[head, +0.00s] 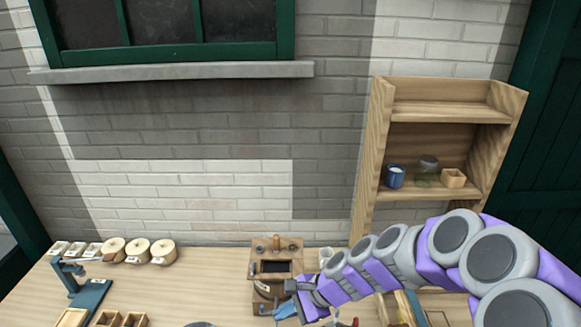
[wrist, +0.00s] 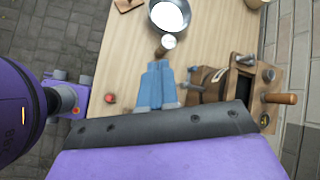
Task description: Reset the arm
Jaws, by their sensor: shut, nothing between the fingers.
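My arm reaches in from the lower right of the head view, over the right half of the workbench. My gripper (head: 284,309) is at its end, low in front of a wooden churn-like device (head: 263,250). In the wrist view my gripper's blue fingers (wrist: 157,85) lie together over the bench, shut and empty. The wooden device (wrist: 222,92) is just right of the fingers there. I cannot tell whether they touch it.
A wooden shelf (head: 388,110) on the wall holds a blue mug (head: 396,177), a glass jar (head: 427,166) and a small wooden box (head: 453,179). A blue clamp-like tool (head: 90,296) and round wooden pieces (head: 138,250) are at the bench's left. A metal bowl (wrist: 170,14) lies beyond the fingers.

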